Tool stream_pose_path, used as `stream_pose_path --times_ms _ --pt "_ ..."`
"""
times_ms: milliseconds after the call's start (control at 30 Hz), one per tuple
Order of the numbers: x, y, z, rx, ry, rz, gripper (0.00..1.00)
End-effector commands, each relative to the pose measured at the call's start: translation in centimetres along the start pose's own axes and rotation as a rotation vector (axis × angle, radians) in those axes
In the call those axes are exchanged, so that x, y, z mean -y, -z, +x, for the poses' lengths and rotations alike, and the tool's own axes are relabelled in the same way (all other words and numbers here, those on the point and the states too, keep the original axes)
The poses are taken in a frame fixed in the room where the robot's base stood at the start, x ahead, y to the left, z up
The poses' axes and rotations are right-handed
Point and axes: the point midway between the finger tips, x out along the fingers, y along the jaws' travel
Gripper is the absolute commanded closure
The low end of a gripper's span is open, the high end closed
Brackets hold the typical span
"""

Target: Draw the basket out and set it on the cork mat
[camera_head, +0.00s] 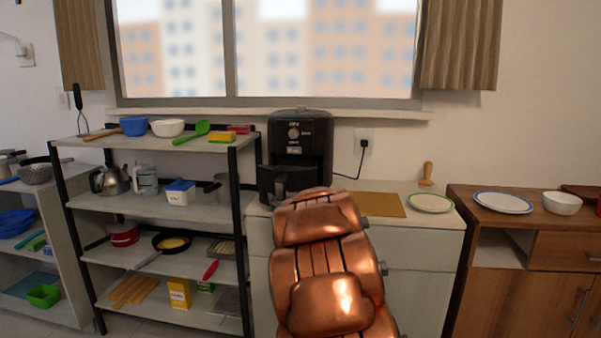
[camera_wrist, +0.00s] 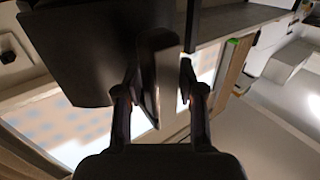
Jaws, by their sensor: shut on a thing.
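The black air fryer (camera_head: 297,132) stands on the white counter below the window. Its dark basket (camera_head: 281,185) shows low at its front, partly covered by my copper arm. In the head view my arm hides the gripper. The tan cork mat (camera_head: 377,205) lies bare on the counter to the right of the air fryer.
A white plate with a green rim (camera_head: 430,203) sits right of the mat, with a wooden pestle-like item (camera_head: 427,173) behind it. A power cord (camera_head: 352,172) runs to the wall socket. A loaded shelf rack (camera_head: 160,205) stands close on the left.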

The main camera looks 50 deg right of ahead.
Motion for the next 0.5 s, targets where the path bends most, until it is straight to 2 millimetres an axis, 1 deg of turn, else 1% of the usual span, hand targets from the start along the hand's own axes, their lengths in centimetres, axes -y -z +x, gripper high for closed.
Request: stream_pose_path --times_ms 500 --pt "0.61 0.14 -0.81 -0.003 0.001 0.000 1.00"
